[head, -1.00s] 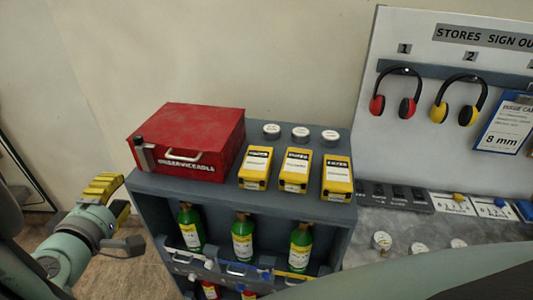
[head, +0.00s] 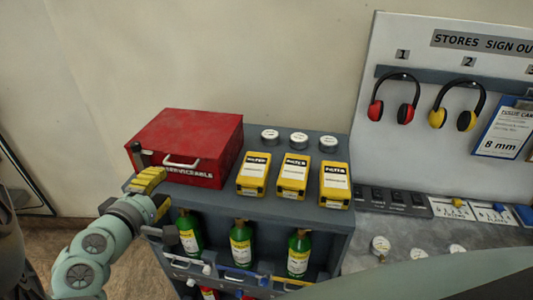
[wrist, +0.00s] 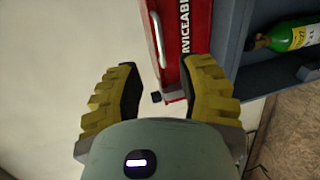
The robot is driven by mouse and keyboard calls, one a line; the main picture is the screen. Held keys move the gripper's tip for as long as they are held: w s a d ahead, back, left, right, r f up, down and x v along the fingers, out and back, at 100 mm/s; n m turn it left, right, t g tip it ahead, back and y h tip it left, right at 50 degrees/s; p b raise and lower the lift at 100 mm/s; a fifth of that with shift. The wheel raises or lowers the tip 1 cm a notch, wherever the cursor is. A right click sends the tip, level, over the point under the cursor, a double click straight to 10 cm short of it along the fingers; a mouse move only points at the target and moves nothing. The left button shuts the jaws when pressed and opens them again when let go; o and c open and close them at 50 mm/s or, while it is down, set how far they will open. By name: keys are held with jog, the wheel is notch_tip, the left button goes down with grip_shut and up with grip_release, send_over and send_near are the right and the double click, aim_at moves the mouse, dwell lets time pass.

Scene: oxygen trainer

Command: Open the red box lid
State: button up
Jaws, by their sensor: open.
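The red box (head: 187,140) sits shut on top of the grey cabinet at its left end. Its front has a pale handle (head: 181,162) and white lettering. My gripper (head: 155,190) is at the box's front left corner, with its yellow fingers partly over the lettering. In the wrist view my gripper (wrist: 160,95) is open, fingers wide apart. The red box (wrist: 198,30) and its handle (wrist: 158,38) lie just beyond the fingers, nearer the right finger. A small dark piece (wrist: 156,97) shows between the fingers. I cannot tell whether a finger touches the box.
The grey cabinet (head: 290,208) also holds several yellow filter boxes (head: 293,175) and white round tins (head: 299,139) right of the red box. Green bottles (head: 241,242) stand on its shelf below. The wall is behind; headsets (head: 396,98) hang on a board at right.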

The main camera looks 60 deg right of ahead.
aim_at(182, 166)
jog(key=p+x, duration=0.3)
jog(key=x, duration=0.5)
jog(key=shift+d+r+p, duration=0.1)
jog(key=shift+d+p, duration=0.2)
jog(key=shift+d, duration=0.05)
jog(key=shift+w+d+f, duration=0.2)
jog(key=shift+w+d, duration=0.05)
jog(key=shift+d, duration=0.35)
jog(key=shift+o, duration=0.4)
grip_shut()
